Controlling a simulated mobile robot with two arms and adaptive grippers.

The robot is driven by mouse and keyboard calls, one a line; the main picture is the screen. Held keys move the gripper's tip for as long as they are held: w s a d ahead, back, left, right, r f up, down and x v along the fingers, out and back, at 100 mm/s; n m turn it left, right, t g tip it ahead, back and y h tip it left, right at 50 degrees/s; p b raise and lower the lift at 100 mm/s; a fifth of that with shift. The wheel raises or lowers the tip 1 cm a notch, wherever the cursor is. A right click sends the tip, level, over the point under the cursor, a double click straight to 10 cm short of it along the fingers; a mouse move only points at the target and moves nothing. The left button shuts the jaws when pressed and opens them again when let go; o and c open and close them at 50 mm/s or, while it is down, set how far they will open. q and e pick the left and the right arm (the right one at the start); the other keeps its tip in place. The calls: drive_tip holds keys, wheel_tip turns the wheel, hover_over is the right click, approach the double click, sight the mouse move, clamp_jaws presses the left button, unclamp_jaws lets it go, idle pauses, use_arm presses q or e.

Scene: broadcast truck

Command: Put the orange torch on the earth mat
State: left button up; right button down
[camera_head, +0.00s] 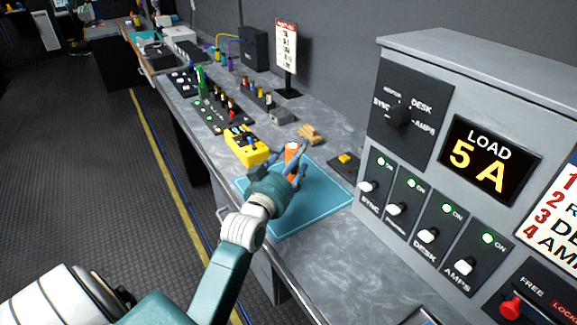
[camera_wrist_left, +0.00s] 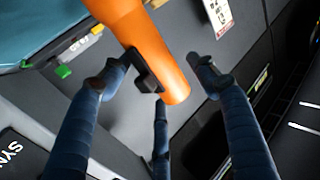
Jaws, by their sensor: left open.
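The orange torch (camera_head: 292,151) stands roughly upright at the far side of the blue earth mat (camera_head: 318,208), partly hidden by my left gripper (camera_head: 296,170). Whether its base touches the mat is hidden. In the left wrist view the torch (camera_wrist_left: 150,45) shows a black switch on its side and lies among my left gripper's spread fingers (camera_wrist_left: 160,85). The fingers are open, with visible gaps beside the torch. The mat also shows at the upper left of the wrist view (camera_wrist_left: 35,28). My right gripper is not in view.
A yellow meter (camera_head: 246,146) stands just left of the mat, and a wooden block stack (camera_head: 311,134) lies behind it. A small black box with a yellow top (camera_head: 345,160) sits to the right. The grey load panel (camera_head: 400,150) rises close on the right. The mat's near part is bare.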

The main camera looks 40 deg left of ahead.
use_arm(q)
drive_tip(key=b+v, duration=0.1)
drive_tip(key=v, duration=1)
drive_tip(key=shift+s, duration=0.4)
idle(0.7)
idle(0.8)
